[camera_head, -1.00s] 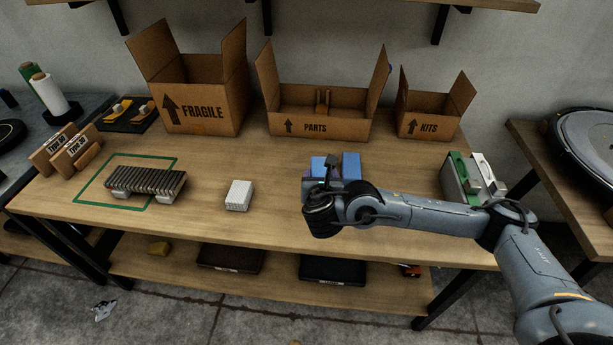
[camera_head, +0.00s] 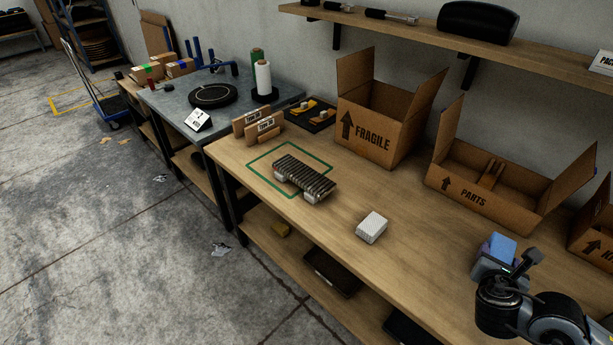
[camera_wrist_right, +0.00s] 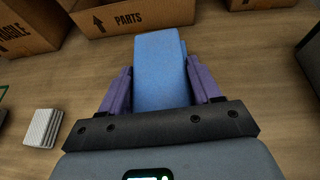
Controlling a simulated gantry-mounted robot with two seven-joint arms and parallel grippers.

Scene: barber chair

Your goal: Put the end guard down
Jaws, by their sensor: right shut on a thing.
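My right gripper (camera_head: 497,262) is at the lower right of the head view. In the right wrist view its two purple fingers (camera_wrist_right: 160,88) are shut on the sides of a blue block, the end guard (camera_wrist_right: 160,62). The end guard also shows in the head view (camera_head: 502,245), in front of the parts box. It sticks out past the fingertips, and its lower part is hidden between them. I cannot tell whether it touches the table. My left gripper is not in view.
The wooden table (camera_head: 412,262) holds a white ribbed block (camera_head: 372,227) and a dark ribbed stack (camera_head: 303,177) partly over a green outline (camera_head: 262,163). The fragile box (camera_head: 385,150) and parts box (camera_head: 460,193) stand behind. Bare wood lies around the white block.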

